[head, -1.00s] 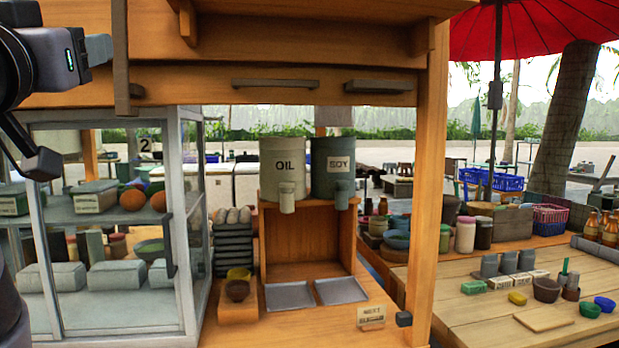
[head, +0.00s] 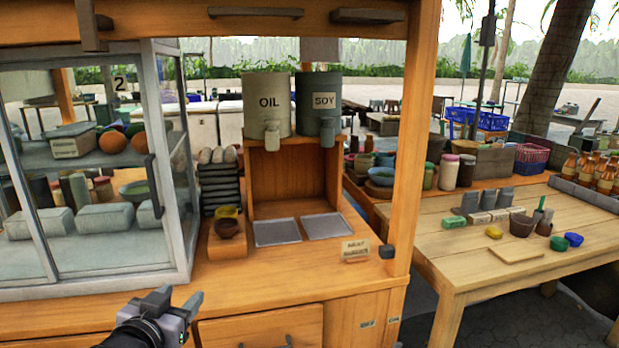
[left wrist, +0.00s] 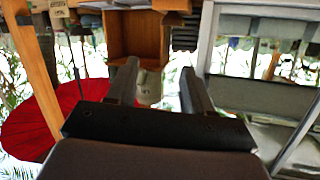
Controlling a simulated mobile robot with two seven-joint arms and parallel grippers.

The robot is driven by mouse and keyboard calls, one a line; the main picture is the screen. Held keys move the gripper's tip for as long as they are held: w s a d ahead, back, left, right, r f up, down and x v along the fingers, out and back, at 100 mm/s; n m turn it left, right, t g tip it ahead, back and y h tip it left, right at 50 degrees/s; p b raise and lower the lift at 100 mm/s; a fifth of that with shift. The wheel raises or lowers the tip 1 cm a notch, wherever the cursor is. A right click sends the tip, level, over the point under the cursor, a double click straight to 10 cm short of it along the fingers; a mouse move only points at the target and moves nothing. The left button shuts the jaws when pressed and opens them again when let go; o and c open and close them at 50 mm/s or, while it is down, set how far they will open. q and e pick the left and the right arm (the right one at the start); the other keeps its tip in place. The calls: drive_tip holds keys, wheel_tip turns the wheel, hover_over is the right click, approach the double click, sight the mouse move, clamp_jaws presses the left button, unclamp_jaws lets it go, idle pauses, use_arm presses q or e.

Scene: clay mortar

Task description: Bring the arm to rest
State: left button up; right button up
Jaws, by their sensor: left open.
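My left gripper (head: 176,299) is at the bottom of the head view, in front of the wooden stall counter and below the glass cabinet. It is open and empty. In the left wrist view its two fingers (left wrist: 158,85) stand apart with nothing between them, and the stall shows upside down beyond them. Most of my left arm is out of the head view. My right gripper is not in view.
The wooden counter (head: 237,269) holds a glass cabinet (head: 172,185), OIL (head: 268,102) and SOY (head: 319,102) dispensers, metal trays (head: 277,232) and small bowls (head: 227,228). Drawers lie below. A wooden table (head: 470,245) with bottles, bowls and boxes stands at right.

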use_arm(q)
drive_tip(key=s+d+f+g+h, duration=0.1)
drive_tip(key=s+f+g, duration=0.3)
drive_tip(key=s+f, duration=2)
wheel_tip(320, 180, down, 2)
drive_tip(key=shift+s+d+g+p, duration=0.4)
drive_tip(key=shift+d+p, duration=0.05)
drive_tip(key=shift+d, duration=0.2)
